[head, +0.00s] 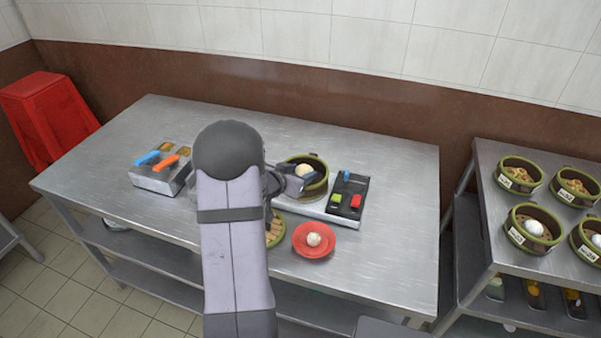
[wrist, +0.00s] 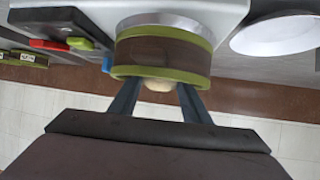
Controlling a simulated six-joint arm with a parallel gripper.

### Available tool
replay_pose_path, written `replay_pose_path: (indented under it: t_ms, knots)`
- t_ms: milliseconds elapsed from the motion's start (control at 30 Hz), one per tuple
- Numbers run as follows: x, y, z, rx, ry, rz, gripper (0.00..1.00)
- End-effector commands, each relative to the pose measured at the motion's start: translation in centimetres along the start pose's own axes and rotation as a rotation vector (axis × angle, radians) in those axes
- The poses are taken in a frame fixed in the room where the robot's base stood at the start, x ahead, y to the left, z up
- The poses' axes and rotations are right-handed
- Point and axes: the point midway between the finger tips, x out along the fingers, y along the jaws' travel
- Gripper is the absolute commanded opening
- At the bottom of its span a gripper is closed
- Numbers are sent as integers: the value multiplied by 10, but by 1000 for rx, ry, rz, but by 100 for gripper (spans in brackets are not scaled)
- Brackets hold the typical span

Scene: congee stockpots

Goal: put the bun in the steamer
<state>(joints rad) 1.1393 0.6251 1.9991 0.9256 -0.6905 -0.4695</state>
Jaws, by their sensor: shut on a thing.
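A pale round bun (head: 305,170) shows at the mouth of the steamer. My gripper (head: 296,185) is shut on it. I cannot tell whether the bun touches the steamer's floor. A second pale bun (head: 313,239) sits on a red plate (head: 313,252).
A black panel (head: 348,196) with coloured pieces is right of the steamer. A tan-filled green-rimmed basket (head: 277,240) is partly behind my arm. A steel box (head: 160,180) with orange and blue handles is at left. A side rack (head: 485,180) holds several steamers. The table's right end is clear.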

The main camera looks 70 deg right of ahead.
Motion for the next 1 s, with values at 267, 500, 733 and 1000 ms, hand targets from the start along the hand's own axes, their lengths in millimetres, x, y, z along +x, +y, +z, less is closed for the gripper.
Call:
replay_pose_path:
  t_ms: [267, 500, 733, 1000]
  knots:
    - [2, 0, 3, 0, 1, 0, 21]
    - [3, 0, 4, 0, 1, 0, 21]
    - [2, 0, 4, 0, 1, 0, 50]
    - [3, 0, 6, -1, -4, 0, 65]
